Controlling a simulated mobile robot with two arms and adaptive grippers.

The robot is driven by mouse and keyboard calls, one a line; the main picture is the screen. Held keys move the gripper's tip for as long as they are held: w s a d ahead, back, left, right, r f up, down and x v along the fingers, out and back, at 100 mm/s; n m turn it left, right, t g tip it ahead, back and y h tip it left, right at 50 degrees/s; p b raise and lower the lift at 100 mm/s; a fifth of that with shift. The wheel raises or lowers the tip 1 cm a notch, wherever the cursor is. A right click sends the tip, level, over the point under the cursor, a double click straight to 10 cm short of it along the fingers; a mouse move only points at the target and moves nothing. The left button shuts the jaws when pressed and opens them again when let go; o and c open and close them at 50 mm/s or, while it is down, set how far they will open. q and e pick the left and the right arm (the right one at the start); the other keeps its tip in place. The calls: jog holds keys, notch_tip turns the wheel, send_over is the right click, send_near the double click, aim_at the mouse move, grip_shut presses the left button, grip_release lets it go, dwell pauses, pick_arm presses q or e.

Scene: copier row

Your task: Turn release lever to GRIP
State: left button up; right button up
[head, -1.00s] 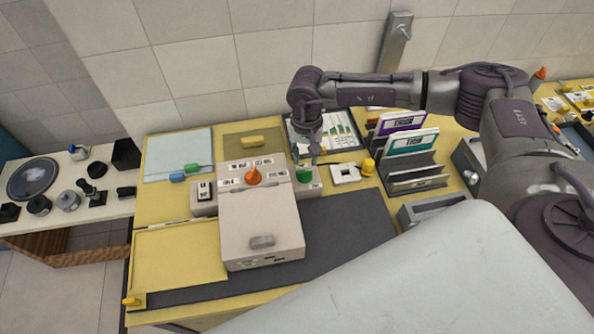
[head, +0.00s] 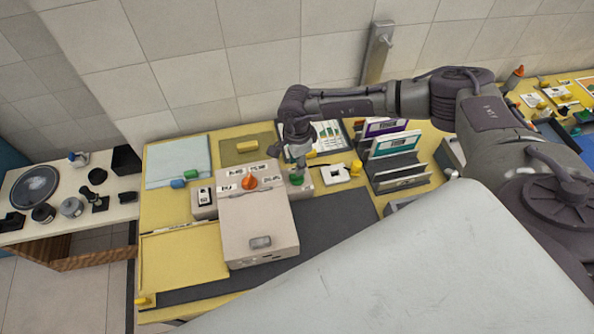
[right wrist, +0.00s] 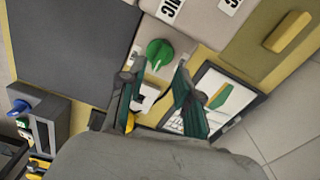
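A green knob (head: 296,179) sits on a small light box on the right side of a beige machine (head: 262,225). An orange pointed knob (head: 250,182) with several labels around it is on top of that machine. I cannot tell which knob is the release lever, and the label text is too small to read. My right gripper (head: 299,160) is just above the green knob in the head view. In the right wrist view, my right gripper (right wrist: 160,74) is open, with the green knob (right wrist: 159,53) just beyond and between its fingertips. Contact cannot be seen. My left gripper is out of view.
A file rack (head: 397,165) with folders stands to the right, beside a white square piece (head: 335,174) and a yellow knob (head: 356,168). A clipboard (head: 328,135) lies behind the gripper.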

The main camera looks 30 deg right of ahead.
jog(key=shift+r+m+p, duration=0.25)
jog(key=shift+m+p, duration=0.15)
jog(key=shift+m, duration=0.5)
notch_tip(320, 180, down, 4)
jog(key=b, duration=0.3)
jog(key=shift+s+r, duration=0.1)
jog(key=shift+r, duration=0.15)
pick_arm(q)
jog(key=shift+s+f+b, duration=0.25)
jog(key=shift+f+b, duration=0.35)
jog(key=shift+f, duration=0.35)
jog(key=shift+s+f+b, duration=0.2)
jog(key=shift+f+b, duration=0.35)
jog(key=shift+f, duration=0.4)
pick_arm(e)
jog(key=shift+f, duration=1.2)
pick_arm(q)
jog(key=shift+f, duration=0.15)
pick_arm(e)
jog(key=shift+f, duration=0.2)
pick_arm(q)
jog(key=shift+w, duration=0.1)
pick_arm(e)
jog(key=shift+r, duration=0.25)
jog(key=shift+c, duration=0.3)
